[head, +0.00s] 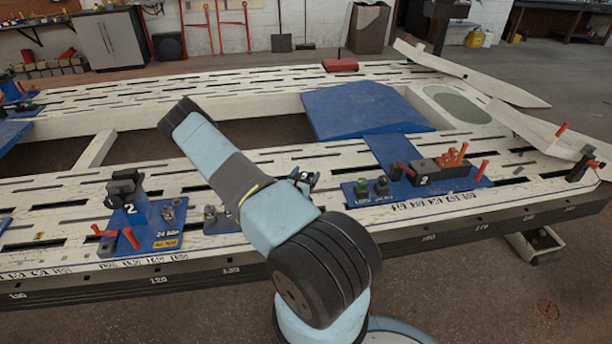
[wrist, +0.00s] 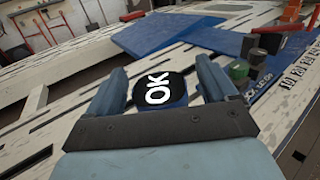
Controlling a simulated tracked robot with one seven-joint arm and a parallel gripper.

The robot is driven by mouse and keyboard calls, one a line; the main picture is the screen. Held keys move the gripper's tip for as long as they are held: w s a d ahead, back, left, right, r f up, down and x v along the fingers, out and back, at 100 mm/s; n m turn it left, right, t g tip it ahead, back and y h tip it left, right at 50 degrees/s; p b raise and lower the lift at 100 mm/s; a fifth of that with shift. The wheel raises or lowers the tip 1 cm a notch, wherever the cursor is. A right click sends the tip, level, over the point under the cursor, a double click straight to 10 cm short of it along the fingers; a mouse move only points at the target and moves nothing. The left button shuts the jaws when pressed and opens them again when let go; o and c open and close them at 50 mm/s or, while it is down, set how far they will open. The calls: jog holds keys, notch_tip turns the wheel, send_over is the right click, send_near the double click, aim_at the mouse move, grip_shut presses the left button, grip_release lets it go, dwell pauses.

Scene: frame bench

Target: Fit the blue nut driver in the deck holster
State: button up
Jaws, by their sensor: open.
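My gripper (wrist: 163,72) is open, its two blue-grey fingers pointing away from the wrist camera. A black block marked OK (wrist: 157,89) shows between the fingers; I cannot tell whether they touch it. In the head view my arm hides most of the gripper, and a small black piece with white marks (head: 304,179) shows just beyond the arm. I cannot pick out a blue nut driver for certain in either view. A black holder marked 2 (head: 424,178) with orange- and red-handled tools stands on a blue plate at right; I cannot tell whether it is the deck holster.
Green-topped and dark knobs (head: 362,187) stand on the same blue plate. Another blue plate (head: 152,226) with black clamp parts and red handles lies at left. A large blue panel (head: 360,108) spans the white slotted frame bench (head: 250,81). Dark open gaps lie between the beams.

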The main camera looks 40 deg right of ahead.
jog(key=v, duration=1.3)
jog(key=shift+a, duration=0.3)
jog(key=shift+s, duration=0.1)
jog(key=s+a+r+m+g+y, duration=0.1)
jog(key=s+a+r+m+g, duration=0.15)
jog(key=r+m+g, duration=0.75)
jog(key=s+a+r+m+g+y, duration=0.1)
jog(key=a+r+m+g, duration=0.35)
jog(key=r, duration=1.15)
jog(key=s+a+r+m+t+y, duration=0.4)
jog(key=s+a+r+t+y, duration=0.2)
jog(key=a+r, duration=0.4)
jog(key=s+a+r+m+t+y, duration=0.4)
jog(key=s+a+r+t+y, duration=0.2)
jog(key=s+a+r, duration=0.5)
notch_tip(320, 180, up, 6)
jog(key=shift+a+f+y, duration=0.2)
jog(key=shift+a+y, duration=0.05)
jog(key=shift+y, duration=0.85)
